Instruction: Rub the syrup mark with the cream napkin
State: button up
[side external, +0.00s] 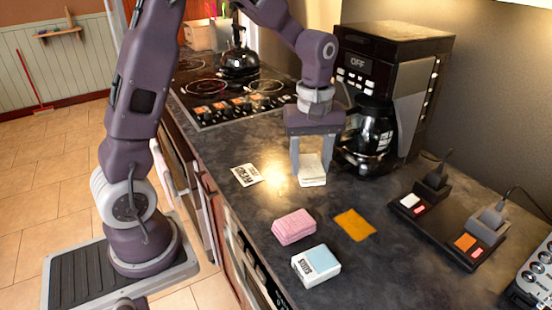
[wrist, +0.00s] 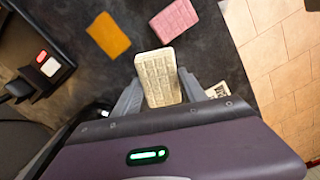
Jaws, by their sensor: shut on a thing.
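The cream napkin (side external: 312,172) is a folded, pale block between the two fingers of my gripper (side external: 311,178), low over the dark counter in front of the coffee maker. In the wrist view the cream napkin (wrist: 158,77) shows a grid texture, and my gripper (wrist: 160,92) is shut on its sides. I cannot tell whether its underside touches the counter. A flat orange patch (side external: 355,225) lies on the counter, apart from the napkin, nearer the front; it also shows in the wrist view (wrist: 108,35). I cannot tell whether it is the syrup mark or a cloth.
A pink folded cloth (side external: 294,227) and a blue-white box (side external: 316,266) lie nearer the front. A printed card (side external: 246,175) lies left of my gripper. The coffee maker (side external: 385,90) stands close behind; a dark power strip (side external: 445,230) is at right. Counter between napkin and orange patch is clear.

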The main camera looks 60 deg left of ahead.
aim_at(342, 213)
jog(key=w+d+f+m, duration=0.2)
jog(key=w+d+m, duration=0.2)
jog(key=w+d, duration=0.25)
jog(key=shift+s+d+f, duration=0.1)
jog(key=shift+s+f, duration=0.05)
jog(key=shift+f, duration=1.05)
jog(key=shift+s+a+f, duration=0.1)
jog(key=shift+s+f, duration=0.1)
jog(key=shift+f, duration=1)
jog(key=shift+s+d+f, duration=0.1)
jog(key=shift+s+f, duration=0.05)
jog(key=shift+f, duration=1.05)
jog(key=shift+d+f, duration=0.25)
jog(key=shift+c, duration=0.7)
jog(key=shift+w+d, duration=0.1)
jog(key=shift+d, duration=0.3)
jog(key=shift+c, duration=0.6)
jog(key=shift+d, duration=3.4)
jog(key=shift+a, duration=4.15)
notch_tip(342, 213, up, 8)
jog(key=shift+d+r, duration=0.1)
